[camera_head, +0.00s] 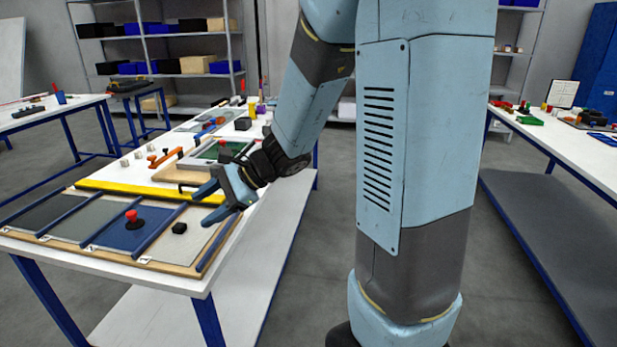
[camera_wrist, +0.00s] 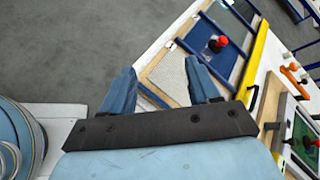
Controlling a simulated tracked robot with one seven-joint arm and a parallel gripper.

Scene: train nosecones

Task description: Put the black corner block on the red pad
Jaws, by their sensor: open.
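A small black block (camera_head: 179,228) lies on the light grey panel at the right end of the wooden-framed board (camera_head: 150,266). I take it for the black corner block, though its shape is too small to tell. My gripper (camera_head: 212,203) is open and empty, above and to the right of the block in the head view. In the wrist view my gripper's two blue fingers (camera_wrist: 160,88) stand apart with nothing between them. The block is not clearly seen there and may be hidden behind the right finger. I cannot make out a red pad in either view.
A red-knobbed piece (camera_head: 133,219) stands on the blue panel beside the block; it also shows in the wrist view (camera_wrist: 218,44). Blue bars divide the panels. A yellow bar (camera_head: 130,190) runs behind them. A green-panelled fixture (camera_head: 215,152) and another black block (camera_head: 243,123) are farther back.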

